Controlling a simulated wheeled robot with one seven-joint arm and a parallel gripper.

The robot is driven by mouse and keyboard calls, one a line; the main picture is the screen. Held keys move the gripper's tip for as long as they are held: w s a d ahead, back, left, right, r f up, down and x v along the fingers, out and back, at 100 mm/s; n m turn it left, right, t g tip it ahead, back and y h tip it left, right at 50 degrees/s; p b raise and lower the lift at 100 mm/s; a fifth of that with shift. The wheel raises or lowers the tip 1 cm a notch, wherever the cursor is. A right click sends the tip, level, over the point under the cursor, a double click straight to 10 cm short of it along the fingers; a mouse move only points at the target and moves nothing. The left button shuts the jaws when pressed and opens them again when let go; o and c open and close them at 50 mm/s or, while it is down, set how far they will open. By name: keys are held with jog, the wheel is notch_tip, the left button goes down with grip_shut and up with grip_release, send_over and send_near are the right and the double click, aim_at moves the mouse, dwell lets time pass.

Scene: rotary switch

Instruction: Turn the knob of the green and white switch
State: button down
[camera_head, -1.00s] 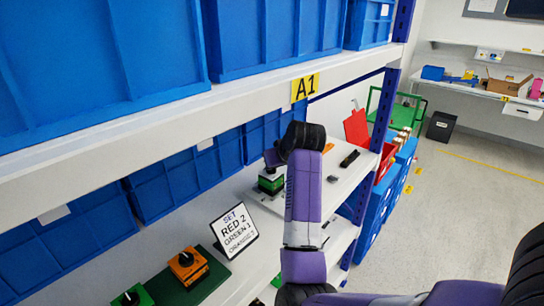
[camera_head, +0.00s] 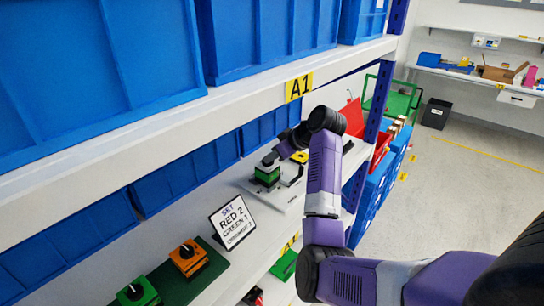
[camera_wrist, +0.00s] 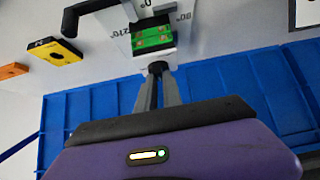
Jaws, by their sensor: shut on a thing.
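The green and white switch (camera_head: 267,177) stands on a light plate on the shelf under the A1 label. In the wrist view its green body (camera_wrist: 152,38) shows just beyond my fingertips, with printed angle marks around it. My gripper (camera_wrist: 157,68) reaches it from above, its two grey fingers close together at the tips. They are shut on a small dark part that I take to be the knob. The fingers hide most of the knob, and its angle cannot be read. In the head view my dark gripper (camera_head: 272,158) sits at the switch's top.
A sign (camera_head: 233,222) reading SET RED 2, GREEN 1 stands in front. Orange (camera_head: 188,258) and green (camera_head: 137,293) switches are at lower left. A yellow object (camera_wrist: 55,50) with a black part is beside the switch. Blue bins and the upper shelf (camera_head: 150,125) are close by.

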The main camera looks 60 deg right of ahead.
jog(key=c, duration=1.5)
grip_release()
jog(key=b+v, duration=0.1)
jog(key=v, duration=0.6)
jog(key=shift+s+r+b, duration=0.3)
jog(key=shift+b, duration=0.05)
